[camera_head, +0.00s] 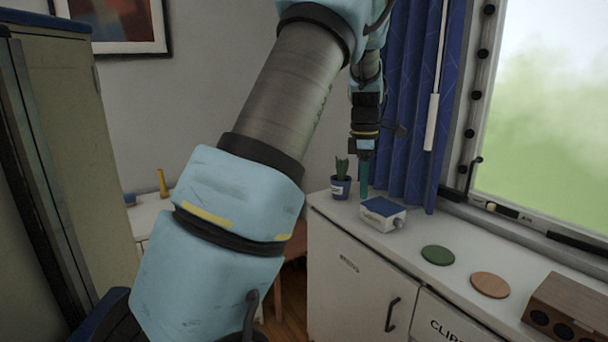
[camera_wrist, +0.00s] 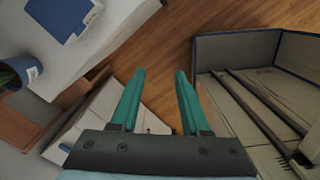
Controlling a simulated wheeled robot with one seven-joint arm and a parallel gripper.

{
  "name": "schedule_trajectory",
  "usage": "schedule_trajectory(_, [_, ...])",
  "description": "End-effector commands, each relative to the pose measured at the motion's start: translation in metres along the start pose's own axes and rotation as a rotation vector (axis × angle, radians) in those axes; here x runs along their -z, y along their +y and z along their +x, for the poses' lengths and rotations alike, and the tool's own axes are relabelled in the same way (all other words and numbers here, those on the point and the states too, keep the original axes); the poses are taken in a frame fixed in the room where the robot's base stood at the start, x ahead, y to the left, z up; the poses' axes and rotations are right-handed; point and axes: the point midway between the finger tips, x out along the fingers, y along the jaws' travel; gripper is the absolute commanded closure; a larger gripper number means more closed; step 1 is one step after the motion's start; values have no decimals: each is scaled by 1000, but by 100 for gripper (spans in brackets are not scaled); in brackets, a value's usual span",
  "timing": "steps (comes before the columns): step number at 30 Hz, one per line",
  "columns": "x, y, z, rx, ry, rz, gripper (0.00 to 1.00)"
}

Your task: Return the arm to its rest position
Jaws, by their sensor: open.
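My arm crosses the middle of the head view, with a large light-blue and grey link near the camera. My gripper (camera_head: 365,178) hangs pointing down above the white cabinet, in the picture just left of a small blue-and-white box. In the wrist view the two green fingers of my gripper (camera_wrist: 160,75) are spread apart with nothing between them. Wood floor and the cabinet edge show beyond them.
The white cabinet top (camera_head: 459,270) holds a potted cactus (camera_head: 341,187), the blue-and-white box (camera_head: 383,214), a green disc (camera_head: 437,255), a tan disc (camera_head: 490,285) and a brown wooden box (camera_head: 570,312). A blue curtain (camera_head: 408,110) hangs behind my gripper.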

Motion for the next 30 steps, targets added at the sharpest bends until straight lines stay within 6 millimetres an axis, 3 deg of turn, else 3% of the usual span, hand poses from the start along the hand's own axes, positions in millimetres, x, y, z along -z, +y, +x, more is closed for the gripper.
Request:
schedule_trajectory(1, [27, -14, 3, -4, -8, 75, 54])
schedule_trajectory(6, [96, -70, 18, -37, 2, 458, 54])
schedule_trajectory(12, [148, -152, 37, -71, 56, 946, 54])
schedule_trajectory(18, [171, -217, 53, -74, 122, 1319, 54])
schedule_trajectory(21, [175, -233, 57, -71, 142, 1420, 54])
schedule_trajectory(30, [176, -239, 59, -68, 150, 1468, 54])
